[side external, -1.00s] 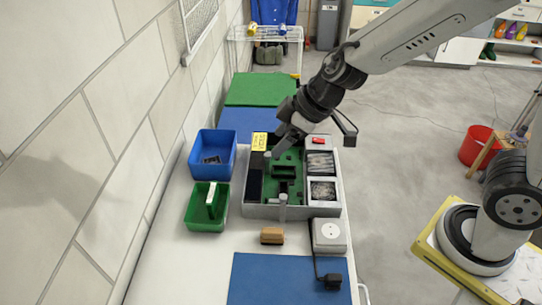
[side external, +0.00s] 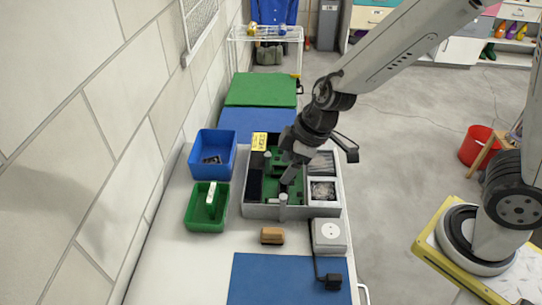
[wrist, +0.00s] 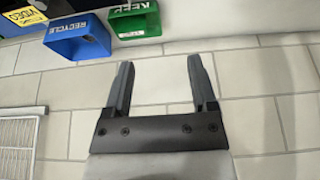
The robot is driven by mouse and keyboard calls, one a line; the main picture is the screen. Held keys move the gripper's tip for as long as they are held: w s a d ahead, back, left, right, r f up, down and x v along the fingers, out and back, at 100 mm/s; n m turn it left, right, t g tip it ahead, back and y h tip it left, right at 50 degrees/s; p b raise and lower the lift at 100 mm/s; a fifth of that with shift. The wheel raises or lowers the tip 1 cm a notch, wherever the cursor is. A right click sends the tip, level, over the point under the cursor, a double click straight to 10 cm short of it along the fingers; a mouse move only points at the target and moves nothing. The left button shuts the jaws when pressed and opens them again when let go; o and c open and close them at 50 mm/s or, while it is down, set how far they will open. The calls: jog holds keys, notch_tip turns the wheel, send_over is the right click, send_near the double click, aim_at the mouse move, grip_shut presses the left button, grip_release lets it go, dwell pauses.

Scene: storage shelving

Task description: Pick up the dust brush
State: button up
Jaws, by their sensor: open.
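A small tan block with a darker underside (side external: 272,235), which looks like the dust brush, lies on the white table just in front of the grey compartment box (side external: 262,211). It is too small to make out bristles. My gripper (side external: 289,174) is over the green-floored compartment of that box, behind and above the brush, apart from it. In the wrist view my gripper (wrist: 160,65) has its two fingers wide apart with nothing between them. The brush is not in the wrist view, which faces the tiled wall.
A blue bin (side external: 199,171) and a green bin (side external: 192,219) stand left of the box; in the wrist view they read RECYCLE and KEEP. A white socket box (side external: 329,246) with cable and plug is right of the brush. A blue mat (side external: 270,275) lies in front.

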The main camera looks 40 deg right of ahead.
send_near(273, 230)
jog(key=shift+x, duration=1.15)
jog(key=shift+f, duration=0.2)
jog(key=shift+f, duration=0.1)
jog(key=shift+x, duration=1.15)
jog(key=shift+w+a+f, duration=0.1)
jog(key=shift+f, duration=0.05)
jog(key=shift+x, duration=2.45)
